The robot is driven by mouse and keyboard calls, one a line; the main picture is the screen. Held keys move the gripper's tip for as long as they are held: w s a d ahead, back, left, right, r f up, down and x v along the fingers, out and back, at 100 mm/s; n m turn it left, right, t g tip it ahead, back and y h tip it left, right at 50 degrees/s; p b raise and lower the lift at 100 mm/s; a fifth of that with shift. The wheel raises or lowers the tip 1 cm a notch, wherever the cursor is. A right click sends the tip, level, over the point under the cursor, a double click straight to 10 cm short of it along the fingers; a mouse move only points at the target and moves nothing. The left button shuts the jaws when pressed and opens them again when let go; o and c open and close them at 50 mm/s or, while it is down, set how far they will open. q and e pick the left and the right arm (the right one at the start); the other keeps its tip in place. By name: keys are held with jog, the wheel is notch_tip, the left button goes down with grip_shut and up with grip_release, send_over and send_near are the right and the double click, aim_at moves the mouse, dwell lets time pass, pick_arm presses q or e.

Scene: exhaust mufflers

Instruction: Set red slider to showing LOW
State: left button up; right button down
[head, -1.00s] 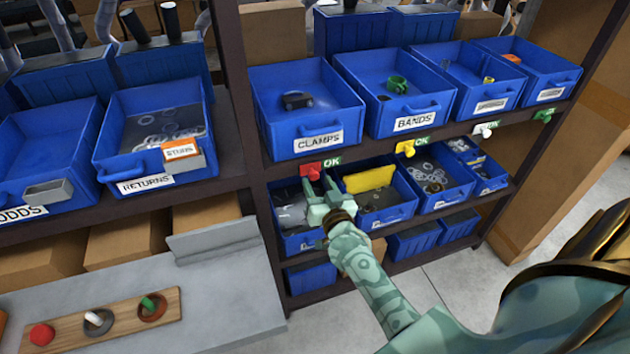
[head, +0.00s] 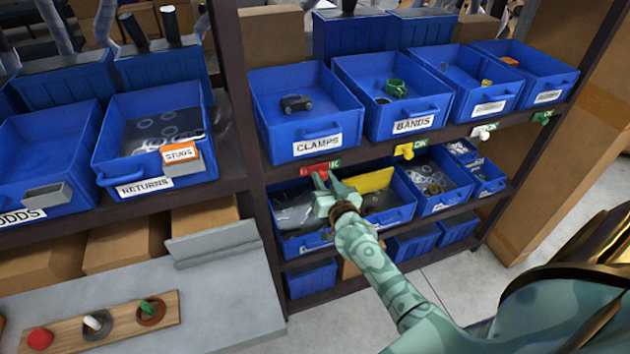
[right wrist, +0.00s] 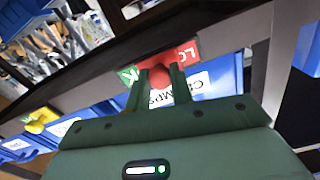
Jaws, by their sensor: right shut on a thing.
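The red slider sits on the shelf edge under the CLAMPS bin (head: 318,145). Its red label (head: 314,169) shows in the head view, with part of the green OK label (head: 335,164) at its right. My right gripper (head: 325,184) is in front of it. In the right wrist view the gripper's fingers are shut on the round red knob (right wrist: 160,76). There the red label (right wrist: 186,51) shows the letters "LO", the rest being hidden by a finger, and a green "K" (right wrist: 128,76) remains visible. My left gripper is not in view.
Yellow (head: 404,150), white (head: 484,131) and green (head: 542,117) sliders line the same shelf edge to the right. Blue bins stand above and below. A yellow piece (head: 369,181) lies in a lower bin close to my right gripper.

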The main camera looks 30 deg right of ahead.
aim_at(332, 165)
jog(key=d, duration=0.2)
jog(key=s+d, duration=0.1)
jog(key=d, duration=0.1)
jog(key=shift+a, duration=0.1)
jog(key=c, duration=1.3)
grip_release()
jog(key=shift+c, duration=0.2)
jog(key=shift+o, duration=0.7)
jog(key=shift+s, duration=0.4)
jog(key=p+v, duration=0.2)
jog(key=v, duration=1.3)
jog(key=shift+s, duration=0.3)
